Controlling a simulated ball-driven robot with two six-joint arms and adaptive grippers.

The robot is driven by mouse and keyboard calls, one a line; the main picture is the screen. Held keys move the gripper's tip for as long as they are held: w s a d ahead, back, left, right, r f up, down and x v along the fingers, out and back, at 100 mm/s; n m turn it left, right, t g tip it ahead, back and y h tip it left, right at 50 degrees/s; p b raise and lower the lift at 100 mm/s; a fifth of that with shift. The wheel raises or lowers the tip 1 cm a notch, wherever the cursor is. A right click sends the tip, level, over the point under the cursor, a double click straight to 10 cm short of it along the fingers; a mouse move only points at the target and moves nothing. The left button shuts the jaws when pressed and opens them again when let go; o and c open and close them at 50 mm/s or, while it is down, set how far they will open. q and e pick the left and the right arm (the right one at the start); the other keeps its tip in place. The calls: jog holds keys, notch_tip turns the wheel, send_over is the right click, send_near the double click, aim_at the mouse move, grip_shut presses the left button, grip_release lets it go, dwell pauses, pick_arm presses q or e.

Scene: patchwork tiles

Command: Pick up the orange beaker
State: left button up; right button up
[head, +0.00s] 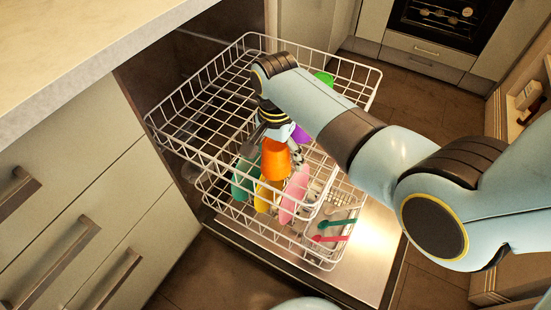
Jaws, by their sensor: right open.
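The orange beaker (275,162) is in the dishwasher racks in the head view, among other coloured ware. My right gripper (273,149) is directly above it and points down. Its fingers are open, one to the left and one to the right of the beaker's upper part. I cannot tell whether they touch it. The gripper covers the top of the beaker, and rack wires cross in front of the ware. My left gripper is not in view.
Close around the beaker are a teal item (243,180), a yellow one (263,197), a pink one (293,194) and a purple one (301,134). A green item (324,78) is farther back. White rack wires (190,150) surround them. A counter (80,45) borders the left.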

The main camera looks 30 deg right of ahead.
jog(key=shift+f, duration=0.25)
jog(key=c, duration=1.3)
jog(key=shift+r, duration=0.1)
